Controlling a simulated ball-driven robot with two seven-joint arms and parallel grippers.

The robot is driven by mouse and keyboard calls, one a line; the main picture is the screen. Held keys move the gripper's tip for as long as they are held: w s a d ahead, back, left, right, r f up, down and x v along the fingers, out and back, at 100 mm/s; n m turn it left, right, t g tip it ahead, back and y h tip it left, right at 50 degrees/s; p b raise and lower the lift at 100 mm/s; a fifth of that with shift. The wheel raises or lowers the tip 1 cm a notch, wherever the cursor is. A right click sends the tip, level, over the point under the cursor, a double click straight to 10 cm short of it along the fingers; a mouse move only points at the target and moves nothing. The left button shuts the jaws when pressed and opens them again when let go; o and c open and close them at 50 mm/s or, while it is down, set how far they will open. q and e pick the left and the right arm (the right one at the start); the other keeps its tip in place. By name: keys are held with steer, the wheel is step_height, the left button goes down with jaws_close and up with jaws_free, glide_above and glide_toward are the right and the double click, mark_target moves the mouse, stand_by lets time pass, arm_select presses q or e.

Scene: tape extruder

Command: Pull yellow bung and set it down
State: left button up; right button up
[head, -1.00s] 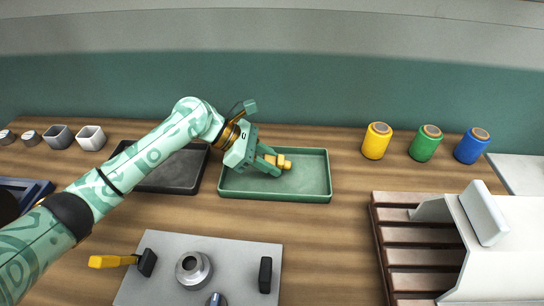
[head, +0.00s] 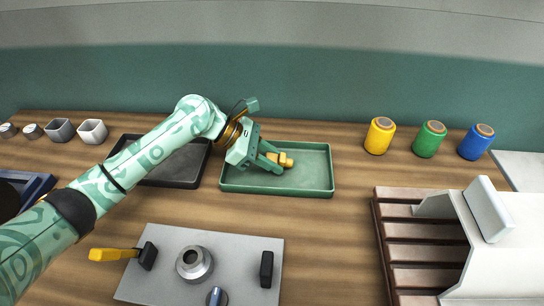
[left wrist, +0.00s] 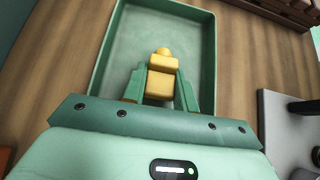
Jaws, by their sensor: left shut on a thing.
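My left gripper (head: 277,162) reaches in from the left and is shut on the bung. In the left wrist view the bung (left wrist: 162,78) sits between the two green fingers (left wrist: 160,88), with its narrow knob pointing away from the palm. The tray (left wrist: 207,50) surrounds it there. Whether the bung touches the tray floor I cannot tell. My right gripper is not in view.
A dark tray (head: 180,170) lies left of the green one. A slatted rack (head: 415,250) is at right.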

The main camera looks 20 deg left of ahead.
arm_select(q)
steer(key=shift+f, duration=0.25)
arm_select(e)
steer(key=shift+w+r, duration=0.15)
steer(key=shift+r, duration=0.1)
arm_select(q)
steer(key=o, duration=1)
steer(key=shift+p+v, duration=3.6)
steer(key=shift+v, duration=4.55)
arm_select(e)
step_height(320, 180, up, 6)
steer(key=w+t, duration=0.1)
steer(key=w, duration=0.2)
